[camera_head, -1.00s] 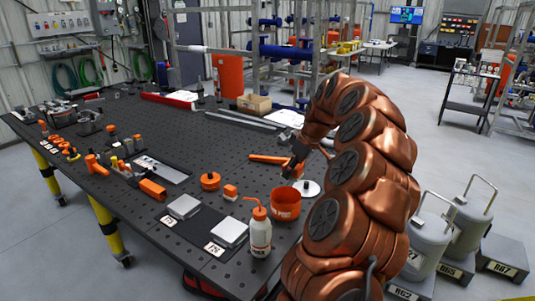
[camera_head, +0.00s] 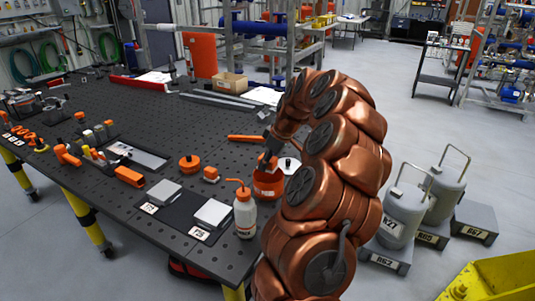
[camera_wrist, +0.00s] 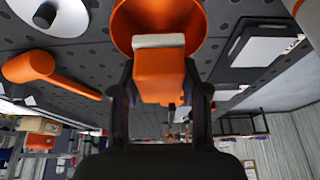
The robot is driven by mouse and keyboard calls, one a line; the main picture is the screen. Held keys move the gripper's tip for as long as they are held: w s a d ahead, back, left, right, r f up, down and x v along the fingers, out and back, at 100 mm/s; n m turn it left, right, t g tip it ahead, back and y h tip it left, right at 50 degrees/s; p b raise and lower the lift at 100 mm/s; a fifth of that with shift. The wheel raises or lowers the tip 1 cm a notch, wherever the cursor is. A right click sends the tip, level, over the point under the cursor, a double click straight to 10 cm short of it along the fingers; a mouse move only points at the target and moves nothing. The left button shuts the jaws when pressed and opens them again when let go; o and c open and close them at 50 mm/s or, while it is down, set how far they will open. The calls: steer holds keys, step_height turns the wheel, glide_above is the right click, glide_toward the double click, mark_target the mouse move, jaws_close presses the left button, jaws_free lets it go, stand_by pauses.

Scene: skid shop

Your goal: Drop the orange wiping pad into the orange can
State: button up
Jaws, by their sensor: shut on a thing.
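The orange wiping pad (camera_wrist: 158,78) shows in the wrist view as an orange block with a whitish end face. My gripper (camera_wrist: 160,90) is shut on it, with a dark finger on each side. The orange can (camera_wrist: 128,22) is open and lies just past the pad, whose whitish end overlaps the can's mouth in this view. In the head view my gripper (camera_head: 268,158) is right over the can (camera_head: 268,190), close to its rim. I cannot tell whether the pad is below the rim.
A white squeeze bottle (camera_head: 244,215) with an orange cap stands by the can. A pale round disc (camera_head: 291,163) lies behind it. An orange-handled tool (camera_head: 246,138) and a small orange block (camera_head: 211,174) lie on the dark perforated table (camera_head: 190,105). Its middle is mostly clear.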

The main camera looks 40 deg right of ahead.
mark_target(267, 171)
steer(key=shift+f, duration=2.15)
steer(key=o, duration=1.3)
steer(key=shift+r, duration=3.55)
